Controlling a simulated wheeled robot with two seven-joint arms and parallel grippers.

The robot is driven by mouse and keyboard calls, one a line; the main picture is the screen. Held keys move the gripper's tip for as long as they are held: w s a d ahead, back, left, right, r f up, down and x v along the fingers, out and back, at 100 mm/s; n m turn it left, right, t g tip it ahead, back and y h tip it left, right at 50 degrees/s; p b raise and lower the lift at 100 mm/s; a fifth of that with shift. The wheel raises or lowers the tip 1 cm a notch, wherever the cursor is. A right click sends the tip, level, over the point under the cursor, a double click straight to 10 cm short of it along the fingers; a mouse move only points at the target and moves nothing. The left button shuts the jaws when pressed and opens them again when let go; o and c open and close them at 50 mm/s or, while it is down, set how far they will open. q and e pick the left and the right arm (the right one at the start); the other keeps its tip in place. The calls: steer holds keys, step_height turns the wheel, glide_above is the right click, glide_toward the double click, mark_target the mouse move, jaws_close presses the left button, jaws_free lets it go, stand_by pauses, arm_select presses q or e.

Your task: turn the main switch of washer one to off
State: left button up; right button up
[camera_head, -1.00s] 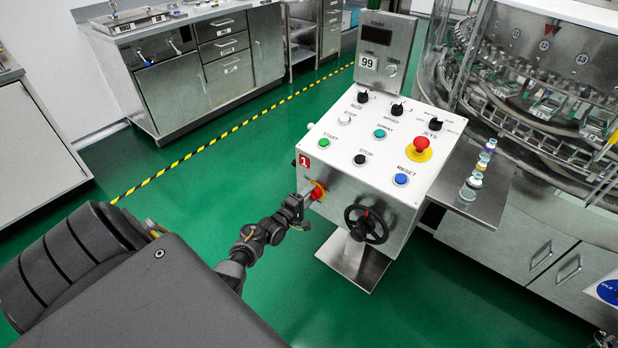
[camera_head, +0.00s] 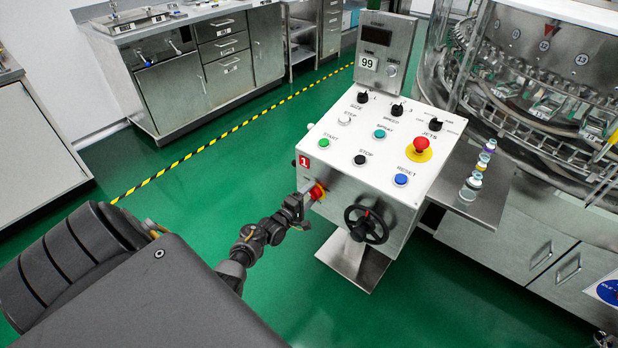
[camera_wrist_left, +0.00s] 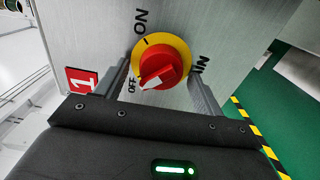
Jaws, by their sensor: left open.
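The main switch (camera_wrist_left: 160,65) is a red knob on a yellow ring on the front face of the white control box (camera_head: 325,172) marked with a red 1 label. In the left wrist view its white pointer aims down-left, close to the OFF mark; ON is at the upper left. The switch also shows small in the head view (camera_head: 318,191), partly covered by my gripper. My left gripper (camera_wrist_left: 161,90) is open, with one finger on each side of the knob and apart from it. It also shows in the head view (camera_head: 308,190). My right gripper is not in view.
A black handwheel (camera_head: 366,224) is on the box to the right of the switch. A red emergency button (camera_head: 421,146) and several knobs and buttons are on top. Small vials (camera_head: 476,178) stand on a side shelf (camera_head: 485,208). The green floor to the left is clear.

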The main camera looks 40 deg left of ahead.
arm_select(q)
steer(key=shift+s, duration=0.2)
steer(key=s+p, duration=0.1)
steer(key=s, duration=0.9)
steer(key=shift+s+p, duration=0.2)
steer(key=shift+p, duration=0.1)
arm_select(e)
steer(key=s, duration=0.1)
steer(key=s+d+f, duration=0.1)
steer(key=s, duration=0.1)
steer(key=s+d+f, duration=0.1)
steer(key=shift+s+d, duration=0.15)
arm_select(q)
steer(key=shift+d, duration=0.1)
